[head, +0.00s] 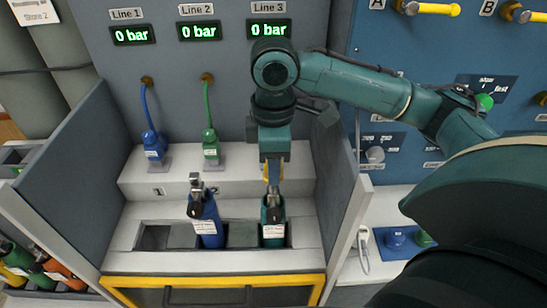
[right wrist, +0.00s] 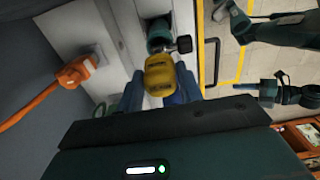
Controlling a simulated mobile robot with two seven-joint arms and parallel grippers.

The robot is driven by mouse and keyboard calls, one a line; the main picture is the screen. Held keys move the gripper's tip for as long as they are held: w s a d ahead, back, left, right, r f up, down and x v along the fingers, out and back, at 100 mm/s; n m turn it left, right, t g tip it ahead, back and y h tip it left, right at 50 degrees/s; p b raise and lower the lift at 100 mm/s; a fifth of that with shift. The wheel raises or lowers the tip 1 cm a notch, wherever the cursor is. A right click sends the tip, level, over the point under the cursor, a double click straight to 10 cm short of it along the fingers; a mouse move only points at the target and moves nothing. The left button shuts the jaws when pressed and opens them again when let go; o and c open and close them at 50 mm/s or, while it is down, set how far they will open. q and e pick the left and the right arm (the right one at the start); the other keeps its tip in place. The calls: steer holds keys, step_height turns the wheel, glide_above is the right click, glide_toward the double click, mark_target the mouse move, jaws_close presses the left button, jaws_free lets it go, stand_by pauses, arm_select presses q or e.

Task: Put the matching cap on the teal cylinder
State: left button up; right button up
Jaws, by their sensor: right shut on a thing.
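The teal cylinder (head: 273,232) stands in the right end slot of the bench, a white label on its front and a metal valve on top. My right gripper (head: 273,172) is above it, pointing down and shut on a yellow cap (right wrist: 159,75). In the right wrist view the cap sits between the fingers, close to the top of the teal cylinder (right wrist: 158,30) and its dark valve knob. I cannot tell whether cap and valve touch. My left gripper is not in the head view.
Blue (head: 153,147) and green (head: 210,145) hose connectors stand behind, and an orange one (right wrist: 76,73) shows in the wrist view. Side walls (head: 70,165) bound the bay. Blue and green caps (head: 396,240) lie right.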

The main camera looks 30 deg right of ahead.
steer(key=shift+f, duration=1.95)
stand_by(1.1)
steer(key=o, duration=1)
steer(key=shift+o, duration=0.2)
